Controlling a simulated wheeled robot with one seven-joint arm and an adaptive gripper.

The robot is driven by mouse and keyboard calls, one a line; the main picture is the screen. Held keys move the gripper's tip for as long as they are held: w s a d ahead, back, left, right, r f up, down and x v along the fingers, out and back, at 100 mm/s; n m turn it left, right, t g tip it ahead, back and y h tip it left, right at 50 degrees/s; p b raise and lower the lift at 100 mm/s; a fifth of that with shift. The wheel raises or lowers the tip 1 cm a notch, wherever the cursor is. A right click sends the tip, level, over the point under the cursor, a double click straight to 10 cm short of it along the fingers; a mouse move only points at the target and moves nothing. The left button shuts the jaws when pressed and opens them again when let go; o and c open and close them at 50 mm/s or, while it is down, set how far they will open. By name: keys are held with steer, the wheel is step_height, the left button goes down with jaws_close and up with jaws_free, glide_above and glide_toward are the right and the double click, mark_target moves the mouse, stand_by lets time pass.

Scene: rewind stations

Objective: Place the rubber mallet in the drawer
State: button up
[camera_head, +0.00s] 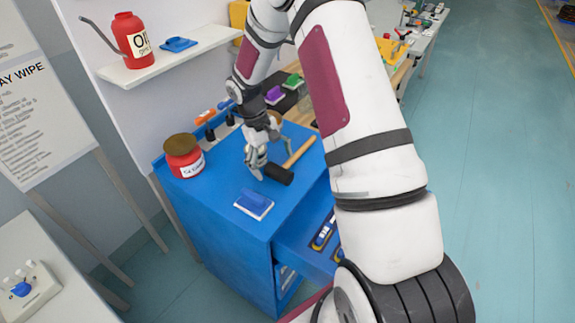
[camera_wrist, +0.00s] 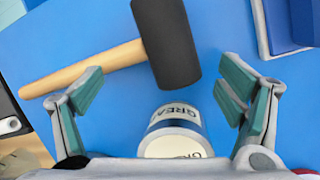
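The rubber mallet has a black head (camera_head: 279,174) and a wooden handle (camera_head: 301,151). It lies on the blue cabinet top (camera_head: 222,172). My gripper (camera_head: 256,168) is low over the cabinet top, just left of the mallet head. In the wrist view my gripper (camera_wrist: 162,88) is open, and the mallet head (camera_wrist: 166,42) lies beyond the fingertips, with its handle (camera_wrist: 95,68) running left. A labelled white and dark can (camera_wrist: 176,130) shows between the fingers near the palm, not held by the fingertips. The drawer (camera_head: 297,246) is pulled out at the cabinet's right side.
A red jar with a brown lid (camera_head: 184,157) stands on the cabinet's left edge. A blue and white block-like thing (camera_head: 254,204) lies at the front of the top. Dark-trayed items (camera_head: 325,233) lie in the drawer. A shelf (camera_head: 166,61) holds a red oil can (camera_head: 133,42).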

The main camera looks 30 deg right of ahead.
jaws_close()
steer(key=shift+r, duration=0.1)
steer(key=shift+r, duration=0.55)
steer(key=shift+b+v, duration=0.5)
steer(key=shift+v, duration=0.55)
steer(key=s+d+r+b, duration=0.1)
steer(key=s+d, duration=0.9)
steer(key=d, duration=0.2)
steer(key=shift+s+d+r, duration=0.3)
steer(key=shift+s+r, duration=0.05)
steer(key=shift+r, duration=0.05)
